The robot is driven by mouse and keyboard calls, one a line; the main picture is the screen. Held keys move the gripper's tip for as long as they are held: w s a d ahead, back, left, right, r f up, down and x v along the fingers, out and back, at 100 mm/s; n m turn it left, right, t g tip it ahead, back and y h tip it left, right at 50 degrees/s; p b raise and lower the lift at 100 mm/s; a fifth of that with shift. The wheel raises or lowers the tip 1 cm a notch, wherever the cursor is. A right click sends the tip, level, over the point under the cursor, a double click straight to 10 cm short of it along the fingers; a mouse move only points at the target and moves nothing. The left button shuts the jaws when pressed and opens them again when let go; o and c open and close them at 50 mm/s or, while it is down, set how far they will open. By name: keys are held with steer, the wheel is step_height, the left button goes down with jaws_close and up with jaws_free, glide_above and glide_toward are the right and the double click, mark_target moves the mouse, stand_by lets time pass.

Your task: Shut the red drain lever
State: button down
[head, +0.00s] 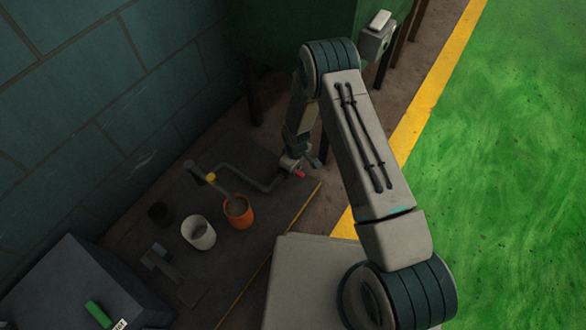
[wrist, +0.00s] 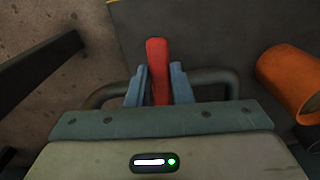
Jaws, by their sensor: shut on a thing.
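The red drain lever (wrist: 157,62) stands between my gripper's fingers in the wrist view, its rounded end reaching past the fingertips. My gripper (wrist: 157,85) is shut on the lever, with one blue-grey finger on each side. In the head view, a small part of the red lever (head: 300,174) shows at the end of the grey pipe (head: 262,186), beside my gripper (head: 308,164). The rest of the lever and its pivot are hidden by my gripper.
A grey box with a green object (head: 98,313) is at lower left. A dark leg (wrist: 40,72) stands left in the wrist view.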

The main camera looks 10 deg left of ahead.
steer(key=shift+w+d+n, duration=0.1)
steer(key=shift+w+n, duration=0.3)
steer(key=shift+n, duration=0.1)
steer(key=c, duration=1.3)
jaws_free()
steer(key=shift+r, duration=0.35)
step_height(320, 180, up, 13)
steer(key=p, duration=0.5)
steer(key=shift+r, duration=0.1)
